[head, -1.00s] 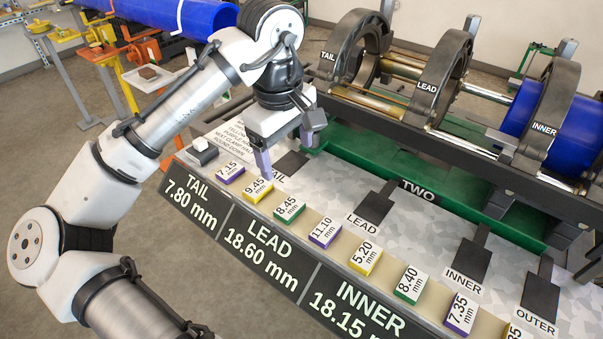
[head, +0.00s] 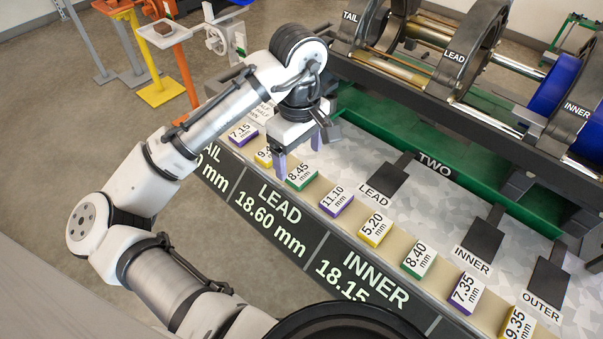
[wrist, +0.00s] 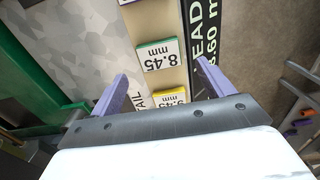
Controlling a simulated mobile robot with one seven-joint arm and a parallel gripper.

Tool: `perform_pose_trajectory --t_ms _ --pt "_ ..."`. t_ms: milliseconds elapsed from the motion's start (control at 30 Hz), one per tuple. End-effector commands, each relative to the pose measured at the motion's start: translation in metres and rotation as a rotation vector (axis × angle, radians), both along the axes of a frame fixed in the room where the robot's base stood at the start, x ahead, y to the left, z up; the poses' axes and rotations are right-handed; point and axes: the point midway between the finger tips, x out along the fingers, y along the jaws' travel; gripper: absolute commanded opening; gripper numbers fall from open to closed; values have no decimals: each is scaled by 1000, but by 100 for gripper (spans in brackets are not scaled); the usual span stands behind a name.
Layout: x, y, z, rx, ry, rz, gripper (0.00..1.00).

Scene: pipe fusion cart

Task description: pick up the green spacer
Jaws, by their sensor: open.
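Two spacers have green edges. The 8.45 mm green spacer (head: 301,176) sits on the tan strip at the front of the cart, and it also shows in the wrist view (wrist: 160,56), just beyond my fingertips. The 8.40 mm green spacer (head: 419,260) sits farther right along the same strip. My gripper (head: 299,156) is open and empty, just behind and left of the 8.45 spacer in the head view. In the wrist view my gripper (wrist: 162,80) has its purple fingers spread wider than that spacer, with nothing between the tips.
The yellow 9.45 spacer (head: 264,157) lies close beside the 8.45 one, partly hidden by my gripper. The purple 11.10 spacer (head: 336,202) is on its other side. Dark slot plates and black clamp rings (head: 470,50) stand behind. The grey speckled top is mostly clear.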

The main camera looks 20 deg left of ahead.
Motion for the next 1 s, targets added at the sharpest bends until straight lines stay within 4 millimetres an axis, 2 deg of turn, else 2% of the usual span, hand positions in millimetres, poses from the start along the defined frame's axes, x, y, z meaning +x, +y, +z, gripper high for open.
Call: perform_pose_trajectory --t_ms 233,533,900,1000 --pt "-4 -6 -34 0 2 1 80" --pt "-3 -6 -39 0 0 -1 80" --pt "-3 -6 -39 0 0 0 32" --pt "-3 -6 -39 0 0 0 32"
